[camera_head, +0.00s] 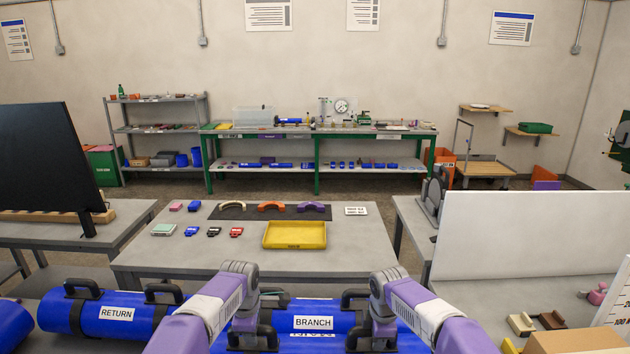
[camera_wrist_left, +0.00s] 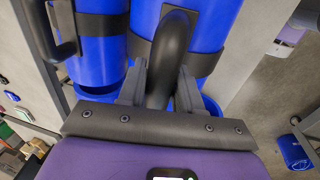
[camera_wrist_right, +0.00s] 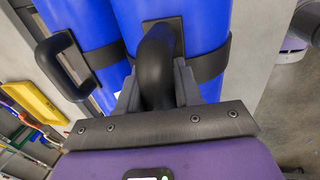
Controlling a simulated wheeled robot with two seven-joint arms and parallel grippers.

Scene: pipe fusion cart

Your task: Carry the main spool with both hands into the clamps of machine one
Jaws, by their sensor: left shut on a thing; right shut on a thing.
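The main spool (camera_head: 313,347) is a blue cylinder at the bottom of the head view, its label partly cut off. My left gripper (camera_head: 254,338) is shut on one of its black handles, and in the left wrist view that handle (camera_wrist_left: 172,60) sits between the fingers. My right gripper (camera_head: 368,335) is shut on the other handle, which shows in the right wrist view (camera_wrist_right: 157,65). The spool (camera_wrist_right: 200,25) lies close beside the blue BRANCH spool (camera_head: 314,312); I cannot tell whether it is lifted. The clamps of machine one are not clearly identifiable.
The blue RETURN spool (camera_head: 105,315) lies to the left. Ahead is a grey table (camera_head: 190,258) with a yellow tray (camera_head: 295,235) and small parts. A white panel (camera_head: 530,232) stands at right beside a grey machine part (camera_head: 433,197). A dark screen (camera_head: 45,160) stands at left.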

